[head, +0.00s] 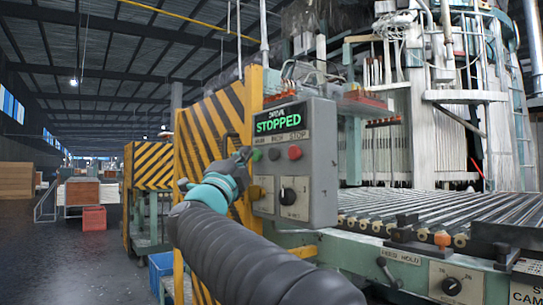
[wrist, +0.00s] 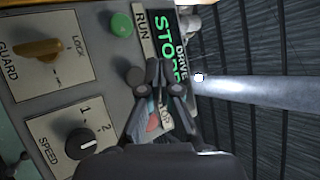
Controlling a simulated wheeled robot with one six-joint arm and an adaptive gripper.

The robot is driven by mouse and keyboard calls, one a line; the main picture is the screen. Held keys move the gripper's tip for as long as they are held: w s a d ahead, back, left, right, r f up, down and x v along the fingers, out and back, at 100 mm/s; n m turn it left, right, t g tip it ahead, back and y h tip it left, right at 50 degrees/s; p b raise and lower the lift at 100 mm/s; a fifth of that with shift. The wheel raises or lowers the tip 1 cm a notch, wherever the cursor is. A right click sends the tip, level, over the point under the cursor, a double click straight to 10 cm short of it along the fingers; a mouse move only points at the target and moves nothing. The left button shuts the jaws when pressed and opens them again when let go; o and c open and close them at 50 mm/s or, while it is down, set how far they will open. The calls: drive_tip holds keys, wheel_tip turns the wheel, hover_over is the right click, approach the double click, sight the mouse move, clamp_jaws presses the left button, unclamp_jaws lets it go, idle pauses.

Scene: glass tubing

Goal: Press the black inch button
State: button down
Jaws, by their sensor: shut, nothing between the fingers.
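The grey control box (head: 318,165) carries a lit display (head: 278,121) reading DRIVE STOPPED, with a row of buttons below. The black inch button (head: 274,153) sits between the green run button (head: 257,155) and the red stop button (head: 295,152). In the wrist view the inch button (wrist: 135,76) is a dark disc just left of my fingertips, and the fingers hide its label. My gripper (head: 246,153) is shut and empty, in front of the panel's left edge; its fingers (wrist: 160,68) also show in the wrist view. I cannot tell whether it touches the panel.
A yellow guard switch (wrist: 40,50) and a black speed knob (wrist: 80,143) are on the same panel. A striped yellow-black guard (head: 215,130) stands beside the box. A roller conveyor (head: 430,210) runs to the right. Open floor lies at the far left.

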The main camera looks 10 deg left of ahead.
sight(275, 154)
drive_tip(key=shift+w+d, duration=1.3)
drive_tip(key=shift+w, duration=0.2)
drive_tip(key=shift+w+d, duration=0.1)
drive_tip(key=shift+w, duration=0.05)
idle(0.3)
drive_tip(key=shift+w+d, duration=0.15)
drive_tip(key=shift+w, duration=0.05)
